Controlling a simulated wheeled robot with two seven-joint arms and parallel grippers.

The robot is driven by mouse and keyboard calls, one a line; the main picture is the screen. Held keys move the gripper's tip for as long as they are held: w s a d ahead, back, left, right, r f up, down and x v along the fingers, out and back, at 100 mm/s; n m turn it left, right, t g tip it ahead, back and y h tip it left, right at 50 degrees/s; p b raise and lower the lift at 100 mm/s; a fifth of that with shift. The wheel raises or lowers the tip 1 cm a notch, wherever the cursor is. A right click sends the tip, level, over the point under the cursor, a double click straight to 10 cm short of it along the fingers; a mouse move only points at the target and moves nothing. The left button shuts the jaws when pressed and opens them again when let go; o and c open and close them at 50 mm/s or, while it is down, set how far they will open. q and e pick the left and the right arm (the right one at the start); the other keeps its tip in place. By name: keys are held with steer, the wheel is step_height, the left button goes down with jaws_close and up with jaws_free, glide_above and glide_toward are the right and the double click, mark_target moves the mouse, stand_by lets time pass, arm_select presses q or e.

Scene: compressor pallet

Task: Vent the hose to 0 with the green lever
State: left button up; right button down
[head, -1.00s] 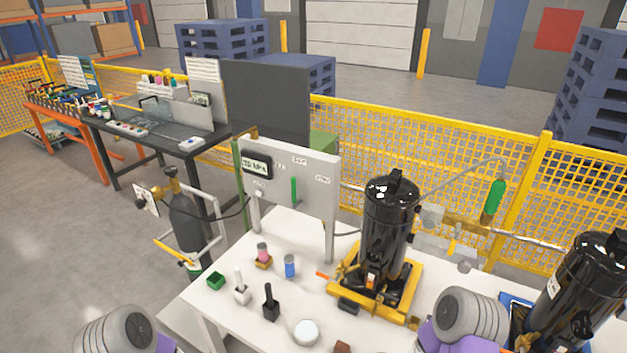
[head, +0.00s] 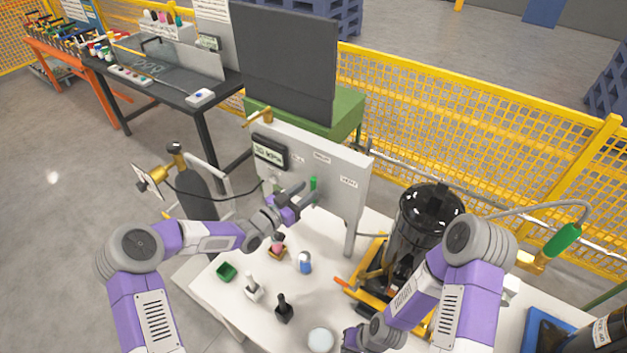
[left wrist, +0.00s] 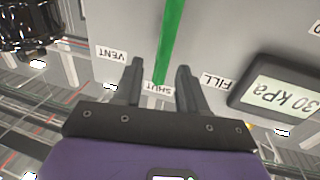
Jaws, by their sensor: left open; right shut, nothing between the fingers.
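The green lever (head: 313,190) is on the upright grey panel (head: 352,205). In the left wrist view, which sees the panel upside down, the lever (left wrist: 171,40) points at the SHUT label (left wrist: 160,88), between VENT (left wrist: 111,54) and FILL (left wrist: 213,81). The gauge display (left wrist: 280,98) reads 30 kPa; it also shows in the head view (head: 270,152). My left gripper (head: 300,197) is open at the panel, its fingertips (left wrist: 161,68) on either side of the lever, with no clear contact visible. My right gripper (head: 352,340) is shut and empty, low over the table front.
A black cylinder (head: 425,225) in a yellow frame stands right of the panel. A hose with a green-handled fitting (head: 562,240) arches at the right. A blue cup (head: 304,262), a green box (head: 227,271), black and white posts and a white disc (head: 320,340) are on the white table (head: 225,305).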

mark_target(313, 186)
arm_select(q)
steer(key=shift+x, duration=2)
steer(key=shift+w+f, duration=0.1)
steer(key=shift+w, duration=0.05)
jaws_close()
